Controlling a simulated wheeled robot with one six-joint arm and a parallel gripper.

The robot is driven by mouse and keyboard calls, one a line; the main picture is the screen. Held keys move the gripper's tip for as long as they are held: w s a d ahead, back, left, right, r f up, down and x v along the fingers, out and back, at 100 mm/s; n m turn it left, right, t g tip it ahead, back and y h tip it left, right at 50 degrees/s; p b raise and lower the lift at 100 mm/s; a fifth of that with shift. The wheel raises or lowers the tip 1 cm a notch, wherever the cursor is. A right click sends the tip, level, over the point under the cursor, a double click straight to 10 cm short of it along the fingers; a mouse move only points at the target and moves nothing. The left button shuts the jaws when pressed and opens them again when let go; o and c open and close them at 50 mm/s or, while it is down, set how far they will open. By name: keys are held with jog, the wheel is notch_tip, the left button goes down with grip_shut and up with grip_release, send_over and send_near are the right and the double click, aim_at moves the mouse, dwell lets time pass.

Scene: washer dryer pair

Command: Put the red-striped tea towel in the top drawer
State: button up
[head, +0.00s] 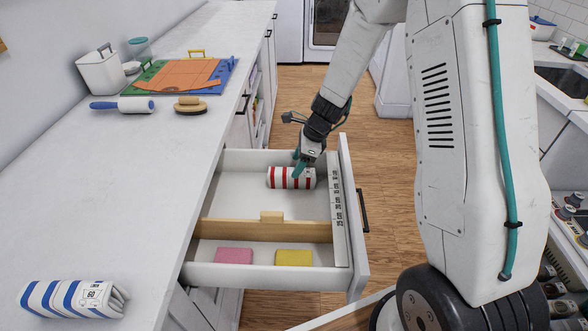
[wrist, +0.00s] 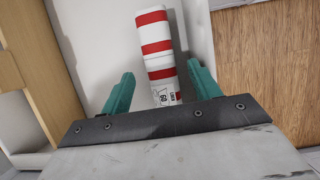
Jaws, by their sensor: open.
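The red-striped tea towel (head: 281,178) is a white roll with red stripes. It lies in the larger back compartment of the open top drawer (head: 308,273). In the wrist view the towel (wrist: 157,47) lies just beyond and between my spread teal fingers, with a small printed label at its near end. My gripper (head: 301,166) is over the drawer at the towel's right part; it also shows in the wrist view (wrist: 160,85). The fingers are open with gaps beside the towel. Whether the towel rests fully on the drawer floor is hard to tell.
A wooden divider (head: 230,229) crosses the drawer. In front of it lie a pink sponge (head: 234,256) and a yellow sponge (head: 294,258). On the counter (head: 130,215) are a blue-striped towel (head: 72,298), a lint roller (head: 122,105) and a brush (head: 190,105).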

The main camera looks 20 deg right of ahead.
jog(key=s+r+n, duration=0.3)
jog(key=s+r, duration=0.1)
jog(key=r, duration=0.4)
jog(key=s+r+n, duration=0.3)
jog(key=r, duration=0.5)
jog(key=s+r+n+h, duration=0.1)
jog(key=s+r+n, duration=0.2)
jog(key=s+n, duration=0.2)
jog(key=s+d+r+n+h, duration=0.1)
jog(key=s+r+n, duration=0.3)
jog(key=s, duration=0.8)
jog(key=s+r+n+h, duration=0.2)
jog(key=s+r+n, duration=0.1)
jog(key=s+n, duration=0.4)
jog(key=shift+s+d+r+n+g, duration=0.3)
jog(key=shift+s+d, duration=0.1)
jog(key=shift+s, duration=0.85)
